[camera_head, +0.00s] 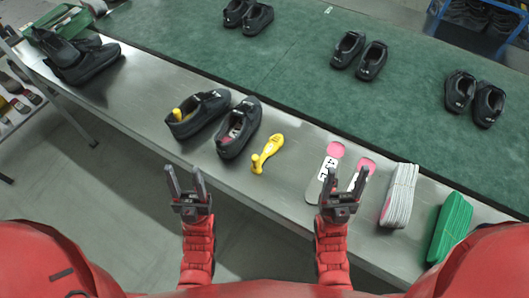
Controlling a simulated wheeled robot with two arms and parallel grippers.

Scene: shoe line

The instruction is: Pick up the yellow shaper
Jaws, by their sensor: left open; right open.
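A yellow shaper (267,152) lies alone on the metal table ledge (300,149), just right of a pair of black shoes. Another yellow shaper (177,114) shows inside the left shoe (202,112) of that pair; the right shoe (239,129) has none visible. My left gripper (186,182) is open and empty, in front of the ledge, below and left of the lone shaper. My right gripper (344,183) is open and empty, to the right of the shaper, overlapping the insoles in the view.
Insoles (326,172) with pink heels, a white stack (399,196) and a green stack (450,228) lie on the ledge to the right. Several black shoes (358,54) stand on the green belt (270,75). More shoes and a green box (62,22) are at left.

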